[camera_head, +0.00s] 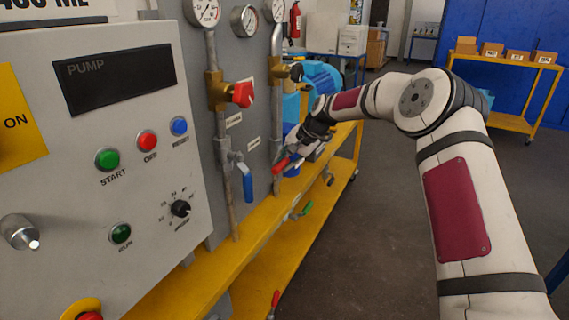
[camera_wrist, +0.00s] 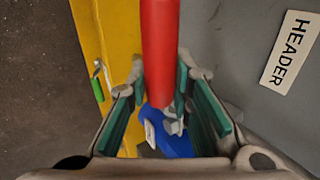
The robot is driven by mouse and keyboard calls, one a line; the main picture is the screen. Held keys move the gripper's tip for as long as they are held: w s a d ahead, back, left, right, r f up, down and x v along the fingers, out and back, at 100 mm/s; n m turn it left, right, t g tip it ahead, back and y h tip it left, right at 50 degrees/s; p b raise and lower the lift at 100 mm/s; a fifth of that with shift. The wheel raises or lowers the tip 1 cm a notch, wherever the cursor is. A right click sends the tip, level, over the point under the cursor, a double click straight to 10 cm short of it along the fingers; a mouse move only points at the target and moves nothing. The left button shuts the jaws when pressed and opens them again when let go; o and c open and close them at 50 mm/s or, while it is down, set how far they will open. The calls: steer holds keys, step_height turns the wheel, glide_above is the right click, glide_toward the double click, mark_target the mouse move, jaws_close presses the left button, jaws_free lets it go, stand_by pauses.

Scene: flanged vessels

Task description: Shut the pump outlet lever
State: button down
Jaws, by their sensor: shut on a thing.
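A red lever (camera_wrist: 160,50) runs between the green-padded fingers of my gripper (camera_wrist: 168,105) in the wrist view, and the gripper is shut on it. In the head view, the red lever (camera_head: 281,164) shows at the pipe on the grey panel, sloping, with my gripper (camera_head: 297,153) at its right. A blue lever (camera_head: 248,186) hangs straight down from the nearer pipe, to the left. No label that I can read tells which one is the pump outlet lever.
A label reading HEADER (camera_wrist: 289,48) is on the grey panel. A red-handled brass valve (camera_head: 240,94) and gauges (camera_head: 244,20) are above. The PUMP control box (camera_head: 95,130) stands at left. A yellow frame (camera_head: 215,260) runs below; a green lever (camera_head: 303,210) sits low there. Open floor lies right.

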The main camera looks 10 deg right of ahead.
steer(key=c, duration=1.7)
jaws_free()
steer(key=shift+a, duration=0.1)
steer(key=v, duration=1.2)
